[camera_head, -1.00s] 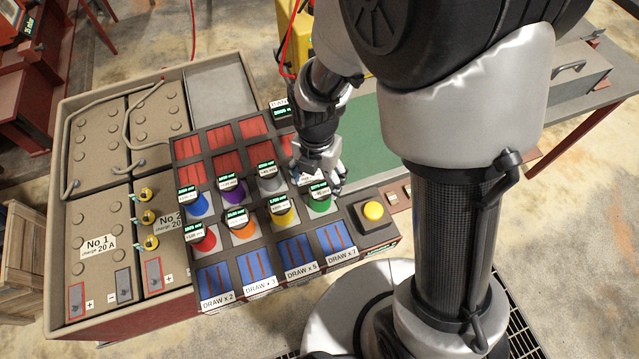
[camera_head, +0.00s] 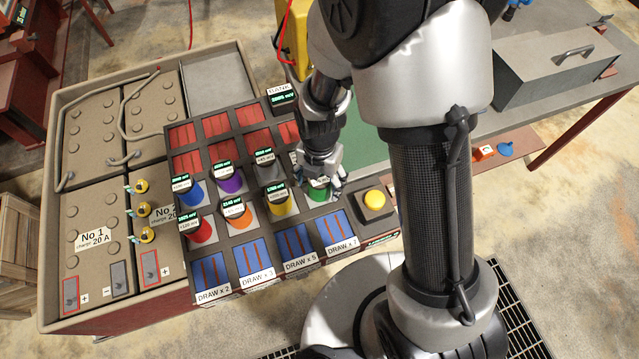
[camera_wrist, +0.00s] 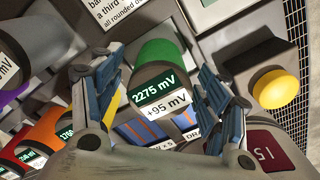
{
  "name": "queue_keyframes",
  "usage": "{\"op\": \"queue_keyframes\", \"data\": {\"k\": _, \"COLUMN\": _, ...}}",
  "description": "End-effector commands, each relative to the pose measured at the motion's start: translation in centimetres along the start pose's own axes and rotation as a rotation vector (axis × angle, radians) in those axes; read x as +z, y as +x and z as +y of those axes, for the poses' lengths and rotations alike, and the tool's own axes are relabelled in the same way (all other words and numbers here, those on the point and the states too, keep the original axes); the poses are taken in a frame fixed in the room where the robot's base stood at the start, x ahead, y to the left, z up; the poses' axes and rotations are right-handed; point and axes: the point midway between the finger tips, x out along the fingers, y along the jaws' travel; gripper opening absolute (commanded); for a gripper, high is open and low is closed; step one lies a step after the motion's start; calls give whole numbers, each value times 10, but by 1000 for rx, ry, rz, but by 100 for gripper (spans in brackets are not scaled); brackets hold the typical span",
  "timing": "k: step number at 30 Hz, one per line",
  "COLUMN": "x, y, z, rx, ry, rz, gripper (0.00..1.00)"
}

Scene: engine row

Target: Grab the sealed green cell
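The green cell (camera_head: 318,195) stands in the right end of the front row of coloured cells in the rack, partly hidden behind my gripper (camera_head: 322,176). In the wrist view the green cell (camera_wrist: 160,55) has a green top and a label reading 2275 mV and +95 mV. My gripper (camera_wrist: 157,85) is open there, one blue-grey finger on each side of the cell. A gap shows between each finger and the cell, so I see no contact. Whether the cell is sealed cannot be told.
Yellow (camera_head: 282,204), orange (camera_head: 239,217) and red (camera_head: 202,231) cells stand left of the green one. Blue-lined empty slots (camera_head: 336,228) lie in front. A yellow push button (camera_head: 374,198) is close on the right. A grey metal box (camera_head: 555,65) stands at the back right.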

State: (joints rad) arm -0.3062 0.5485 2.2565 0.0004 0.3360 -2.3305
Motion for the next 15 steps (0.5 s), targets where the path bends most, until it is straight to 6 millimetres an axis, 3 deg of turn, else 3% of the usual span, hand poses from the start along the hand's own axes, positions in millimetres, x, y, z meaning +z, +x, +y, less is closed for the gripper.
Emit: {"op": "queue_keyframes", "data": {"k": 15, "x": 0, "y": 0, "z": 0, "rx": 0, "ry": 0, "rz": 0, "gripper": 33}}
